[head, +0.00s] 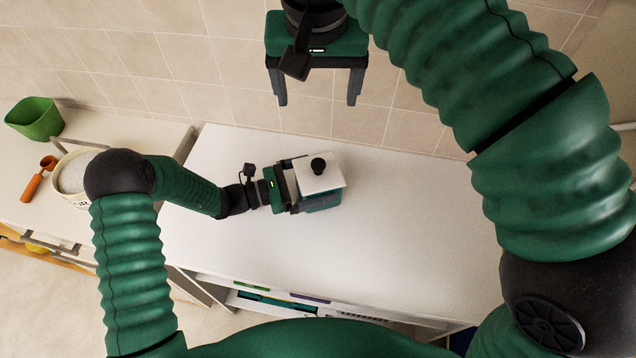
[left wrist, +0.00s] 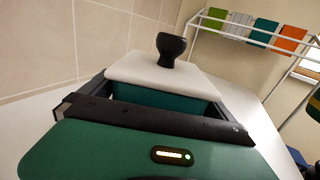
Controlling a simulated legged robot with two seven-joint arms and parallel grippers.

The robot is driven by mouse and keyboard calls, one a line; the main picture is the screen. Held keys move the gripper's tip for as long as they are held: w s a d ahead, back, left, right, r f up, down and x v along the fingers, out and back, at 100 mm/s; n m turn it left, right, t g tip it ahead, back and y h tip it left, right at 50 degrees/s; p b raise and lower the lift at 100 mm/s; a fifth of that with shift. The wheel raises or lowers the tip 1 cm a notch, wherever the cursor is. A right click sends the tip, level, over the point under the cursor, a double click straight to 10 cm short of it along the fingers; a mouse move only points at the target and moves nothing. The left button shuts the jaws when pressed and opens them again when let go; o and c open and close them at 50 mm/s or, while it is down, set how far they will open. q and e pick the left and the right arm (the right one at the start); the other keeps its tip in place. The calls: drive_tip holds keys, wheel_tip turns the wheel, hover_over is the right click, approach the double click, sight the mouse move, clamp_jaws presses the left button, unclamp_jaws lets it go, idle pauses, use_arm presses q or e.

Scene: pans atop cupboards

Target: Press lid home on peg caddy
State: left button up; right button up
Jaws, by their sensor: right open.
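The peg caddy is a small teal box (head: 322,202) on the white worktop. It also shows in the left wrist view (left wrist: 160,99). A cream lid (head: 318,178) with a black knob (head: 318,165) lies on top of it; the lid also shows in the left wrist view (left wrist: 150,76). I cannot tell whether the lid is fully seated. My left gripper (head: 314,192) comes from the left, its dark fingers along opposite sides of the caddy's body, below the lid, apparently shut on it. My right gripper (head: 317,98) is open and empty, fingers down, above and behind the caddy.
The white worktop (head: 410,220) is clear right of the caddy. A tiled wall (head: 160,60) runs behind. At the left stand a green pot (head: 35,117), an orange item (head: 38,180) and a pale tub (head: 72,175). A rack with coloured cloths (left wrist: 250,28) shows in the left wrist view.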

use_arm(q)
drive_tip(key=b+v, duration=0.2)
drive_tip(key=v, duration=1.5)
drive_tip(key=shift+f, duration=0.1)
